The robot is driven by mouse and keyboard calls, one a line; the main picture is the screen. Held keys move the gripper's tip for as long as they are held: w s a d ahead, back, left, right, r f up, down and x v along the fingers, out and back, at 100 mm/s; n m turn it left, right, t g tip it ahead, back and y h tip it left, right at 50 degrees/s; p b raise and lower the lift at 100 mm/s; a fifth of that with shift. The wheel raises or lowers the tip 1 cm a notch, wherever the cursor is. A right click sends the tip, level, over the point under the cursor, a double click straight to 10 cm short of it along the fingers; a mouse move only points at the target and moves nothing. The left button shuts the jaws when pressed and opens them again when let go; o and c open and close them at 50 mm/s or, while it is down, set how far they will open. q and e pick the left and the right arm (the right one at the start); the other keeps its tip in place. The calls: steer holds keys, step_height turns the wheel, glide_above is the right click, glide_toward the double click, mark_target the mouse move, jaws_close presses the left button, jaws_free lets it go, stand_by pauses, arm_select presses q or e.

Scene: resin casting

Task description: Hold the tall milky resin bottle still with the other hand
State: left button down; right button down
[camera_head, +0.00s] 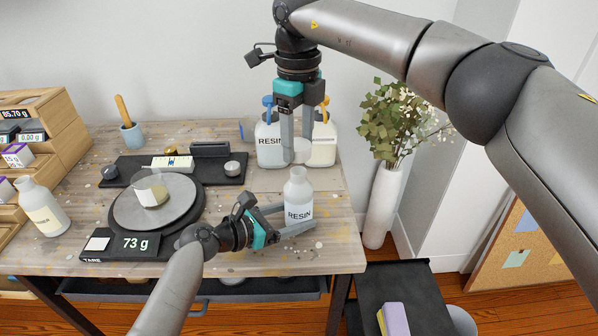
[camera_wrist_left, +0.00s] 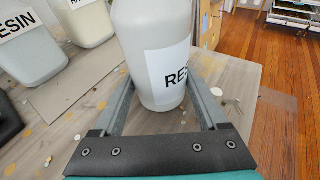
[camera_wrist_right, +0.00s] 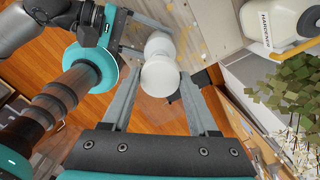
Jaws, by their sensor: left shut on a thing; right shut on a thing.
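The tall milky resin bottle (camera_head: 299,203), with a RESIN label, stands upright near the table's front right edge. My left gripper (camera_head: 297,225) is shut on its lower body. In the left wrist view the bottle (camera_wrist_left: 160,60) sits between the two fingers, its top out of frame. My right gripper (camera_head: 296,150) is above the bottle, pointing down, shut on a white round piece that looks like a cap (camera_wrist_right: 160,76). In the right wrist view the bottle shows partly behind that piece. The bottle's neck looks uncapped, with a gap below the piece.
Two large jugs, one resin (camera_head: 268,145) and one hardener (camera_wrist_right: 262,25), stand behind. A scale (camera_head: 125,245) reading 73 g holds a cup (camera_head: 150,190). Another white bottle (camera_head: 42,207) stands at left. A plant in a white vase (camera_head: 383,205) is right of the table.

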steer(key=shift+r, duration=0.3)
steer(key=w+d+r, duration=0.4)
steer(key=d, duration=0.2)
steer(key=shift+w+d, duration=0.25)
steer(key=shift+d, duration=0.05)
stand_by(0.6)
arm_select(q)
jaws_free()
